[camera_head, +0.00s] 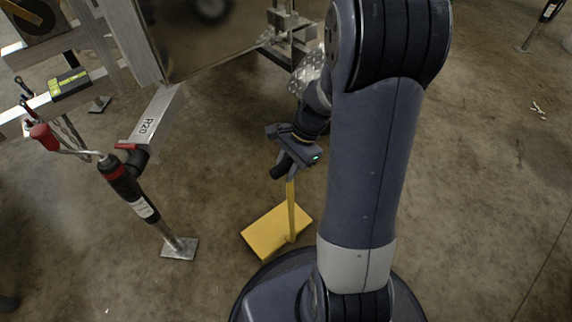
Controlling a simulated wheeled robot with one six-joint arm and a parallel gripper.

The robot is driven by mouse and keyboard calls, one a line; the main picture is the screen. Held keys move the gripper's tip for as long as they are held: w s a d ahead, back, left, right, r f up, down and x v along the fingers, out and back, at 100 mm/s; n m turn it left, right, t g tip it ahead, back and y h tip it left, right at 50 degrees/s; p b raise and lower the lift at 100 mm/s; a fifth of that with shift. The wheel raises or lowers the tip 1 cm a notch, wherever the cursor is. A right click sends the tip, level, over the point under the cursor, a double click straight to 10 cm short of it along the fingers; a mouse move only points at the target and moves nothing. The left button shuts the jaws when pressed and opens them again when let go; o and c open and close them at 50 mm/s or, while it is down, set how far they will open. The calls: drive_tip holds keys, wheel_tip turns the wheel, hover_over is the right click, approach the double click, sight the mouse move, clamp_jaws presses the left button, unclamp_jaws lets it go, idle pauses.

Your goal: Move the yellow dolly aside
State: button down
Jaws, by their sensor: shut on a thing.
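The yellow dolly (268,231) stands on the concrete floor in the lower middle of the head view. It has a flat, tilted-looking rectangular yellow plate and a thin upright yellow handle (291,212) at its right side. My gripper (289,173) is shut on the top of this handle, and its body hides the handle's upper end. The dolly's wheels are not visible. The dolly is close to my round base, whose edge lies just below and right of it.
A trailer jack (131,190) with a red crank grip and a square foot plate (180,249) stands left of the dolly. The aluminium trailer frame marked R20 (148,126) and a shiny trailer wall (215,40) are behind. Floor on the right is mostly clear.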

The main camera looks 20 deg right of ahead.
drive_tip(key=shift+f+b, duration=0.7)
drive_tip(key=shift+f, duration=1)
drive_tip(key=c, duration=1.5)
unclamp_jaws()
drive_tip(key=shift+s+f, duration=0.1)
drive_tip(key=shift+f, duration=0.15)
drive_tip(key=o, duration=0.3)
drive_tip(key=shift+o, duration=0.4)
drive_tip(key=shift+r, duration=0.1)
drive_tip(key=shift+r, duration=0.15)
drive_tip(key=p+v, duration=0.5)
drive_tip(key=v, duration=0.7)
drive_tip(key=shift+p, duration=0.3)
